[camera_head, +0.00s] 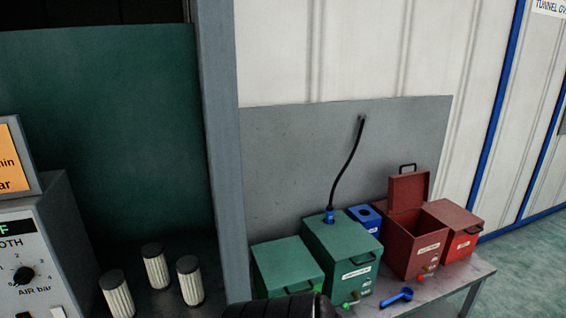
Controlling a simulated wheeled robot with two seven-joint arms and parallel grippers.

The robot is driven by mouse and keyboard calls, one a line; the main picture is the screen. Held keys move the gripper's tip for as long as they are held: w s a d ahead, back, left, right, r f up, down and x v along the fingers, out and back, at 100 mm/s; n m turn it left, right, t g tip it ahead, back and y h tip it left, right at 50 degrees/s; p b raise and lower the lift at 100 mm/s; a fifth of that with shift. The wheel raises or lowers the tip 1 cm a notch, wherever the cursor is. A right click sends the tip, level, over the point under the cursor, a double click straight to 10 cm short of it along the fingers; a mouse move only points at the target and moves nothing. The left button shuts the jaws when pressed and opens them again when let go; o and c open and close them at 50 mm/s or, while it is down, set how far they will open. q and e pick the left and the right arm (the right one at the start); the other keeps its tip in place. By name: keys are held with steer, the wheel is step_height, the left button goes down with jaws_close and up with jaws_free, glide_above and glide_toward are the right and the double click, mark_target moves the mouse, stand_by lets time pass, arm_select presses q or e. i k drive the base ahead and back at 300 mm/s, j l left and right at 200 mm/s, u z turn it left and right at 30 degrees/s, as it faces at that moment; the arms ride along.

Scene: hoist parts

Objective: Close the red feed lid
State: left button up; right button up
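A dark red box (422,258) stands on the bench against the grey back panel, its dark inside showing from above. Its red lid (408,192) stands raised upright at the back of the box, with a black handle at its top edge. The box has a pale label on its front, too small to read. No gripper fingers show in the head view. A dark ribbed part cuts in at the bottom edge, and I cannot tell whether it belongs to one of my arms.
A brighter red box (461,243) sits right beside the open one. Green boxes (342,240), one with a black hose (347,165), and a small blue box (364,218) stand left. A blue scoop (396,298) lies in front. White filters (155,267) stand far left, beyond a grey post (226,160).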

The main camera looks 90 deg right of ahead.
mark_target(408, 191)
steer(key=z, duration=3.55)
steer(key=i+l+z, duration=0.1)
steer(key=i+l, duration=0.05)
steer(key=i, duration=0.05)
